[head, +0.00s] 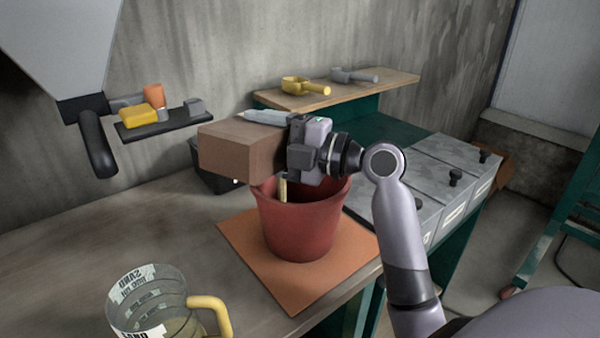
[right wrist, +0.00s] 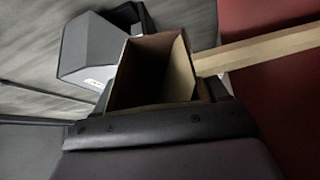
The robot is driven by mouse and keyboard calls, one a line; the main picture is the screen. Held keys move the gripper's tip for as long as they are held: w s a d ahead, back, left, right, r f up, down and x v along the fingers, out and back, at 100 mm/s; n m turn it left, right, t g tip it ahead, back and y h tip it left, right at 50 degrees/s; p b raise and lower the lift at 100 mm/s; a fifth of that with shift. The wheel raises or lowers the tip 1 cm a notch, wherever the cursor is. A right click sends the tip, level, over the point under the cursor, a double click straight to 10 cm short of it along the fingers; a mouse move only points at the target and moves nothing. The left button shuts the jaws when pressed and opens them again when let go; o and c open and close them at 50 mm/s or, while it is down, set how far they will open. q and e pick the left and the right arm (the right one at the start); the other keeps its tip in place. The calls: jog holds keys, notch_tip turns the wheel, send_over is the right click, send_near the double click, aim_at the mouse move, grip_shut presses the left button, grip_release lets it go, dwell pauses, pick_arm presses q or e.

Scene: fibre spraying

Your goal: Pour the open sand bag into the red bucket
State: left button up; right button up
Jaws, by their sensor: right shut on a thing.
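The sand bag (head: 238,150) is a brown, box-shaped bag held above the left part of the red bucket's rim in the head view. My right gripper (head: 292,155) is shut on its right end. In the right wrist view the bag (right wrist: 150,75) shows an opening with tan inner walls; I see no sand in it. The red bucket (head: 300,225) stands upright on an orange mat (head: 262,270); its red wall fills the right of the wrist view (right wrist: 285,110). The bucket's inside is mostly hidden by the gripper. My left gripper is out of view.
A wooden stick (right wrist: 255,50) stands in the bucket. A clear measuring jug (head: 150,305) with a yellow handle is at the front left. A dark bin (head: 215,178) is behind the bag. Grey lidded boxes (head: 450,165) line the right. Scoops (head: 305,87) lie on the shelf behind.

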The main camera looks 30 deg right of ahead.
jog(key=shift+w+d+r+m+t+p, duration=0.15)
jog(key=shift+r+m+p, duration=0.1)
jog(key=shift+r+m, duration=0.3)
jog(key=shift+d+r+m+t+p, duration=0.15)
jog(key=shift+r+m+p, duration=0.15)
jog(key=shift+r+m, duration=0.2)
jog(key=shift+w+d+r+m+p, duration=0.15)
jog(key=shift+r+m+p, duration=0.1)
jog(key=shift+r+m, duration=0.3)
dwell(0.8)
jog(key=shift+w+d+m, duration=0.1)
jog(key=shift+d+m, duration=0.15)
jog(key=shift+m, duration=0.65)
dwell(0.4)
jog(key=shift+d+r, duration=0.1)
jog(key=shift+r, duration=0.15)
